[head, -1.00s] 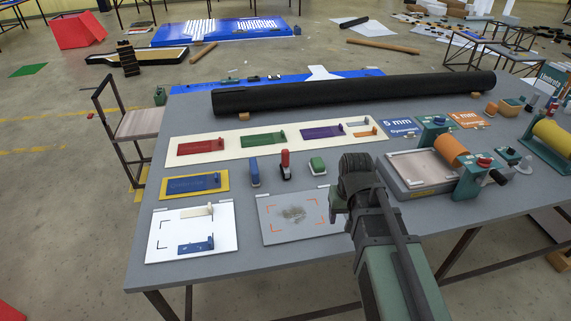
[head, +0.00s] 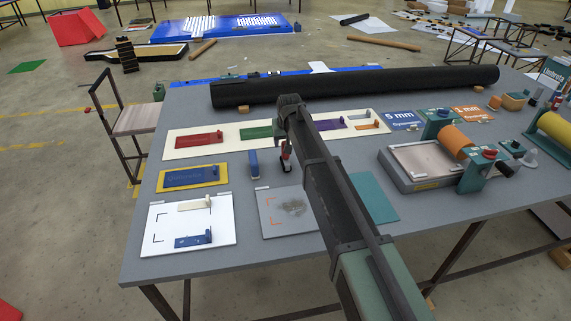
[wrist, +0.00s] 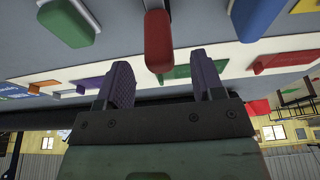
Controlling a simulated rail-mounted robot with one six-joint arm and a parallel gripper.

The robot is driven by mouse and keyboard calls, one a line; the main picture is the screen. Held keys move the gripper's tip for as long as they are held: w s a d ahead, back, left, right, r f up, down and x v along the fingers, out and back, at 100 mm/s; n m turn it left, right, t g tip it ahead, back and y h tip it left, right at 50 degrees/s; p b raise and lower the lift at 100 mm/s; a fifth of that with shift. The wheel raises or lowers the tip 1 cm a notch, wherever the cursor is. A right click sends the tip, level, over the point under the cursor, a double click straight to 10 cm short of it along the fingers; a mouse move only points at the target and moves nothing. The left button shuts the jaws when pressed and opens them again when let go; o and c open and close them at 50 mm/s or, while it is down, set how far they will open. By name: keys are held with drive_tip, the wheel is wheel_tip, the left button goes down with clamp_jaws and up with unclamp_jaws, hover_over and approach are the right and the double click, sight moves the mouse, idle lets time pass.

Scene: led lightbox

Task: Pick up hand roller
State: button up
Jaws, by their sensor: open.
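The hand roller (head: 286,154), with a red handle, stands on the grey table behind the clean-looking end of my arm in the head view. My arm partly covers it there. In the wrist view its red handle (wrist: 158,40) lies near the centre, just past the fingertips and between their lines. My gripper (wrist: 159,64) is open and empty, with a dark finger on each side. In the head view my gripper (head: 284,130) hangs by the roller. I cannot tell how high it is above the table.
A blue-handled tool (head: 253,163) stands left of the roller. A green block (wrist: 68,22) lies on its other side. A long black roll (head: 400,85) lies along the table's back. A tray with an orange roller (head: 455,140) is at the right.

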drive_tip(key=b+x, duration=0.5)
drive_tip(key=shift+f, duration=0.2)
drive_tip(key=shift+r, duration=0.3)
clamp_jaws()
drive_tip(key=shift+r+p, duration=0.1)
drive_tip(key=shift+p, duration=0.25)
wheel_tip(320, 180, up, 20)
drive_tip(key=p, duration=1.9)
drive_tip(key=shift+p, duration=0.4)
